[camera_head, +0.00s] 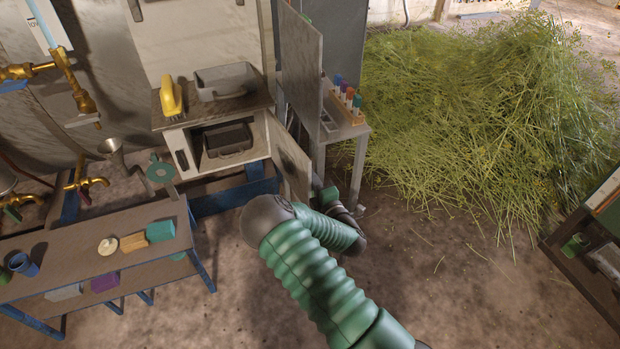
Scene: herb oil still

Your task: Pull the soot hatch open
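The soot hatch (291,165) is a pale door panel with a dark smudge on its inner face. It stands swung out from the right side of the cabinet, so the opening is uncovered. A dark grey tray (228,140) sits inside the opening. My green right arm comes up from the bottom and bends towards the hatch's lower outer end. My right gripper (328,196) is there, mostly hidden by the hatch and my arm. I cannot tell whether its fingers touch the hatch. My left gripper is not in view.
A yellow-handled brush (172,98) and grey bin (225,80) stand on the cabinet top. A rack of coloured tubes (346,100) is on a stand right of the hatch. A low bench (60,250) stands left, and a herb pile (480,120) fills the right back. Front floor is clear.

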